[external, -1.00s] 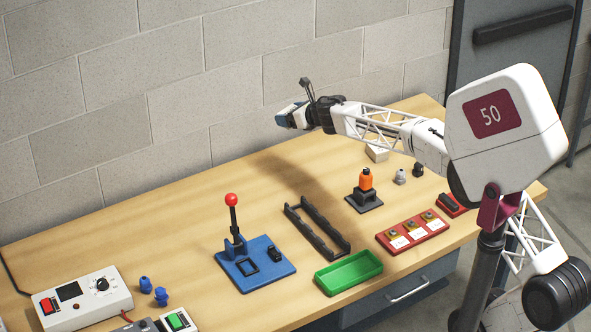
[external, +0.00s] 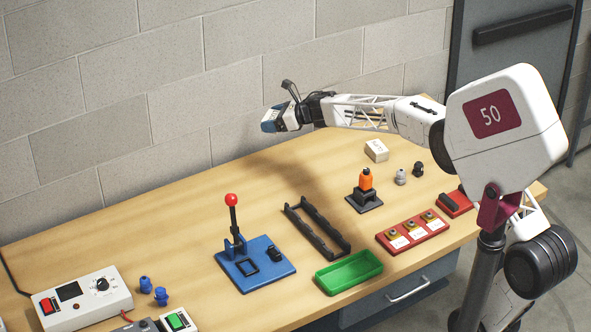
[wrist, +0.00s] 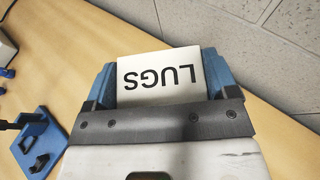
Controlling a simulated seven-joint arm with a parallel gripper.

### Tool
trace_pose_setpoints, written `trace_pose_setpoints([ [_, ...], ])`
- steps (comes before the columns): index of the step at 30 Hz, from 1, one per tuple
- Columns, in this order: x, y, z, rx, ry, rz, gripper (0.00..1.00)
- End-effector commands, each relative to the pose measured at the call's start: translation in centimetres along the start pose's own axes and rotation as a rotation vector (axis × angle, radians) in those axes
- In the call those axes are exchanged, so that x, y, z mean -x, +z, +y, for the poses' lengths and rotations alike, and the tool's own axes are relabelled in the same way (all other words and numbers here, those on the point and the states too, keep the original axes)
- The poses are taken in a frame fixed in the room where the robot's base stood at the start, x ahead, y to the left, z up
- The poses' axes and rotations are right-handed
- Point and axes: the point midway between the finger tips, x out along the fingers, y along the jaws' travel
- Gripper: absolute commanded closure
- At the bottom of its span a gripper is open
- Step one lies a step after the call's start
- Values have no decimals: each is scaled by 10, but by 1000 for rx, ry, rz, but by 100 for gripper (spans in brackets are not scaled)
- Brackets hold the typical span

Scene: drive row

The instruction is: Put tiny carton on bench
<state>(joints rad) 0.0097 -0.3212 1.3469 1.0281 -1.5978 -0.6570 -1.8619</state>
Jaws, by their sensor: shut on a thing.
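A small white carton marked "LUGS" (wrist: 160,78) sits between the blue fingers of my gripper (wrist: 158,88) in the wrist view. My gripper (external: 272,120) is shut on it and holds it in the air above the back of the bench (external: 130,228), near the wall. In the external view the carton is mostly hidden by the fingers. A second small pale carton (external: 376,151) stands on the bench to the right, below my forearm.
A blue lever stand (external: 255,265), black rack (external: 317,230), green tray (external: 349,272), orange-topped piece (external: 365,182) and red strip (external: 412,232) stand on the bench. A white control box (external: 82,298) and blue knobs (external: 153,291) are at left. The back-left bench is clear.

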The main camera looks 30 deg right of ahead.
Motion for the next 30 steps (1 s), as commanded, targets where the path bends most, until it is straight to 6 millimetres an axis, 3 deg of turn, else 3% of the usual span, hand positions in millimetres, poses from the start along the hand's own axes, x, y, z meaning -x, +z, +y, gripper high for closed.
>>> trace_pose_setpoints([
  [30,-46,-4,23,158,385,1,49],
])
